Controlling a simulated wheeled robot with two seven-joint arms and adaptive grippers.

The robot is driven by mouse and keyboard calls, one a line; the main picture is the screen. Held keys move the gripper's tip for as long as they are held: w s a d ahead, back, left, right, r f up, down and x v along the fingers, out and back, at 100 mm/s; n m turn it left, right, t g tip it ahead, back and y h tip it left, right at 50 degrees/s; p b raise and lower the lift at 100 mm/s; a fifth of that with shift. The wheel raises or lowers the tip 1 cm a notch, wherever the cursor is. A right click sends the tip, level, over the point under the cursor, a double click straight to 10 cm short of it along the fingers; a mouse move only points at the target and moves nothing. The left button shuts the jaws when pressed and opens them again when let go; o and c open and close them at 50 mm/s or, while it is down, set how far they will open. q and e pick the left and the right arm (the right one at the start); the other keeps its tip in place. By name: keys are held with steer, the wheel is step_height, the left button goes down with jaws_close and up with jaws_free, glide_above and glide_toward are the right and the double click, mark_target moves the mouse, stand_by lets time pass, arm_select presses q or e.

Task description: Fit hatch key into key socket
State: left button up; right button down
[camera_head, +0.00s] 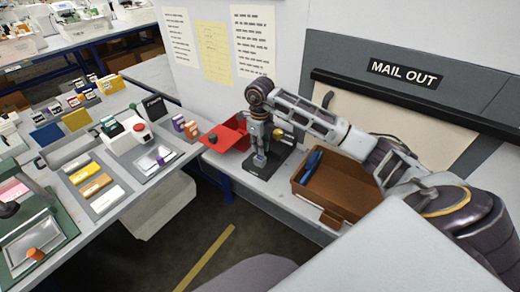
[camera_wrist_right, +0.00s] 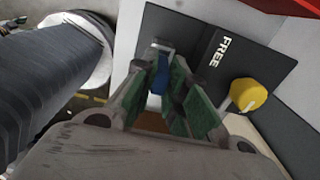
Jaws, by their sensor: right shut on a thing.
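My right gripper (camera_head: 260,150) points down over a black plate (camera_head: 252,180) on the shelf by the wall. In the right wrist view the green-padded fingers (camera_wrist_right: 172,95) are shut on a small blue and grey piece, which I take for the hatch key (camera_wrist_right: 158,72). Its tip is over the black plate (camera_wrist_right: 185,25), which bears the word FREE. I cannot tell whether the tip touches the plate. A yellow knob (camera_wrist_right: 248,94) stands beside the fingers. The key socket is not clearly seen; the gripper and key may hide it. My left gripper is not in view.
A red box (camera_head: 230,133) stands left of the plate. A brown tray (camera_head: 345,190) with a blue item (camera_head: 312,162) lies to the right, below the MAIL OUT sign (camera_head: 404,74). The left table (camera_head: 130,205) holds many small boxes and devices.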

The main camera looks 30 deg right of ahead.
steer(key=shift+f, duration=0.95)
steer(key=shift+f, duration=0.15)
steer(key=c, duration=1.5)
jaws_free()
steer(key=shift+o, duration=0.2)
steer(key=shift+r, duration=0.25)
steer(key=shift+r+b, duration=0.85)
steer(key=shift+r, duration=5.1)
